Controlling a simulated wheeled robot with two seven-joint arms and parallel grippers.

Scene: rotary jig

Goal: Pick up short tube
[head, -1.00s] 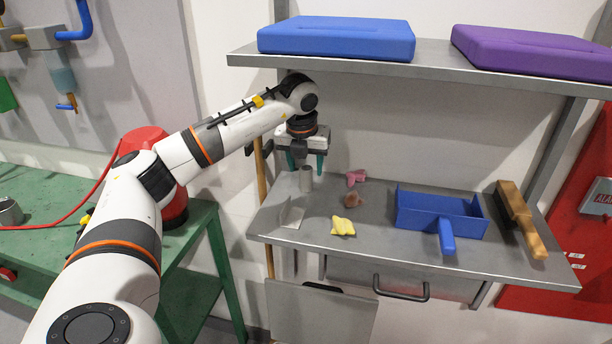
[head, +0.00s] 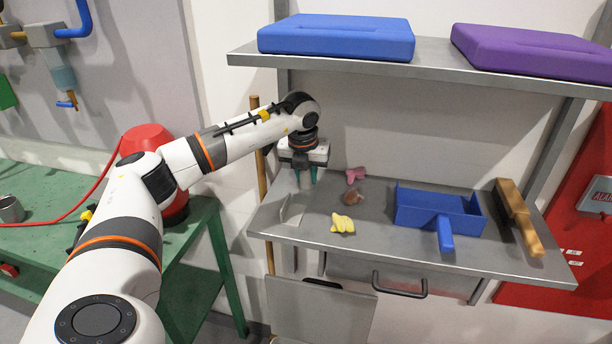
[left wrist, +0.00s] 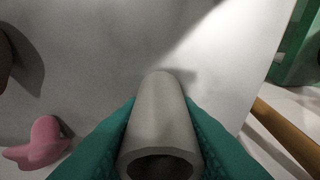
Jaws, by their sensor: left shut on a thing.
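The short tube (left wrist: 160,115) is a grey hollow cylinder. In the left wrist view it stands between my two green fingers, with its open end toward the camera. In the head view the tube (head: 305,180) is mostly hidden by my left gripper (head: 305,174), which is low over the left part of the grey metal shelf (head: 385,240). My left gripper (left wrist: 160,145) is shut on the tube, with a finger against each side. I cannot tell whether the tube's lower end touches the shelf. My right gripper is not in view.
A bent metal plate (head: 292,212) stands beside the gripper. A pink piece (head: 355,175), a brown piece (head: 351,197) and a yellow piece (head: 342,224) lie to its right. A blue dustpan (head: 440,212) and a brush (head: 520,217) lie farther right. An upper shelf (head: 430,68) overhangs.

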